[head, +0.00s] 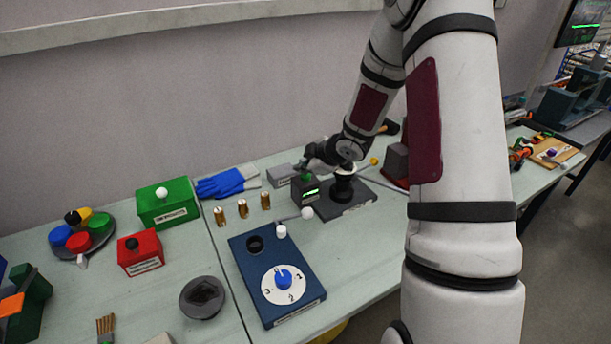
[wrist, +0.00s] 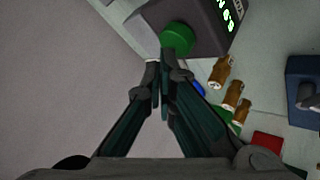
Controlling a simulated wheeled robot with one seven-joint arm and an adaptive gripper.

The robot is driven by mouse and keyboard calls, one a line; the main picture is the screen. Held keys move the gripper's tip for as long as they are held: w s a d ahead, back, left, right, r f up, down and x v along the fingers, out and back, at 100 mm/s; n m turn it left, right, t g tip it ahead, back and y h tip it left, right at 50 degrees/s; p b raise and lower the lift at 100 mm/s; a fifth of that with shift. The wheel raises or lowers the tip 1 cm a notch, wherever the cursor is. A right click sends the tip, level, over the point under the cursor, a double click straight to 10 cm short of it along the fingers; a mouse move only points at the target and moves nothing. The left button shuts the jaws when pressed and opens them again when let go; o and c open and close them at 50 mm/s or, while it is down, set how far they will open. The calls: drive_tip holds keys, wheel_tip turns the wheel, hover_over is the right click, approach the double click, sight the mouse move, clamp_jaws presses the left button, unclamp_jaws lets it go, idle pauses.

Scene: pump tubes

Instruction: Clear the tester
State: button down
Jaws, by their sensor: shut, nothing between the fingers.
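The tester appears to be a dark device with a lit green display (head: 312,192) and a dark base plate (head: 352,205). A dark round fixture (head: 342,188) stands on the plate; I cannot tell what is inside it. A green button (wrist: 177,38) sticks out of the display housing (wrist: 212,18) in the wrist view. My gripper (head: 304,170) is shut and empty above the display housing. In the wrist view its fingertips (wrist: 164,58) are together, close to the green button; I cannot tell whether they touch it.
Three brass tubes (head: 242,208) stand left of the tester. A blue box with a dial (head: 278,277) is in front. A green box (head: 166,203), a red box (head: 140,254), blue gloves (head: 226,184) and a grey dish (head: 202,297) lie left. A white ball-ended lever (head: 307,212) sits nearby.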

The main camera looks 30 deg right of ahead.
sight(304, 177)
drive_tip(key=shift+f+b, duration=0.35)
drive_tip(key=shift+f, duration=0.25)
idle(0.6)
drive_tip(key=shift+r, duration=0.1)
drive_tip(key=shift+r+p, duration=0.95)
drive_tip(key=shift+p, duration=0.05)
wheel_tip(304, 177, up, 3)
drive_tip(key=shift+s+f+p, duration=0.15)
drive_tip(key=shift+p, duration=1.05)
drive_tip(key=shift+r+p, duration=0.95)
drive_tip(key=shift+r, duration=0.2)
